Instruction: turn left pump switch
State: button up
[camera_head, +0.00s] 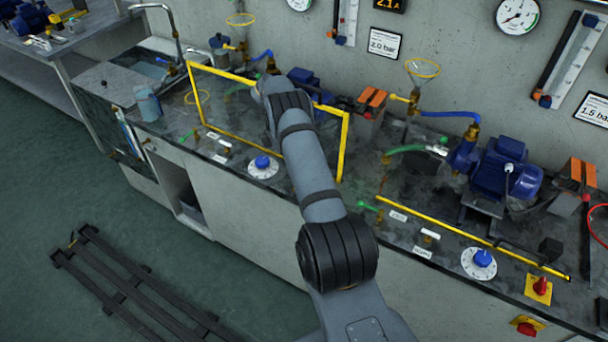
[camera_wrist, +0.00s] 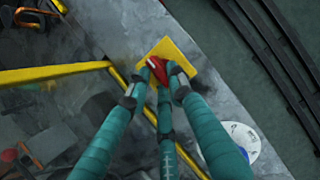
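A red switch (camera_wrist: 161,72) sits on a square yellow plate (camera_wrist: 180,48) on the bench, seen in the wrist view. The three teal fingers of my gripper (camera_wrist: 163,78) come together around it. The red fills the narrow gap between the fingertips, which cover part of it. In the head view my arm reaches over the left pump station and hides my gripper and this switch. The left blue pump (camera_head: 303,76) shows partly behind the arm.
A yellow frame (camera_head: 345,148) stands close beside my arm. A white dial with a blue knob (camera_head: 262,163) lies left of the arm. The right station has a blue pump (camera_head: 497,170) and its own red switch (camera_head: 541,286).

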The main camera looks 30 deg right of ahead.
jog(key=shift+o, duration=0.9)
jog(key=shift+r, duration=0.1)
notch_tip(320, 180, up, 10)
notch_tip(320, 180, down, 10)
jog(key=shift+r, duration=0.1)
jog(key=shift+f, duration=0.2)
jog(key=shift+a+n, duration=0.1)
jog(key=shift+n, duration=0.3)
dwell(0.4)
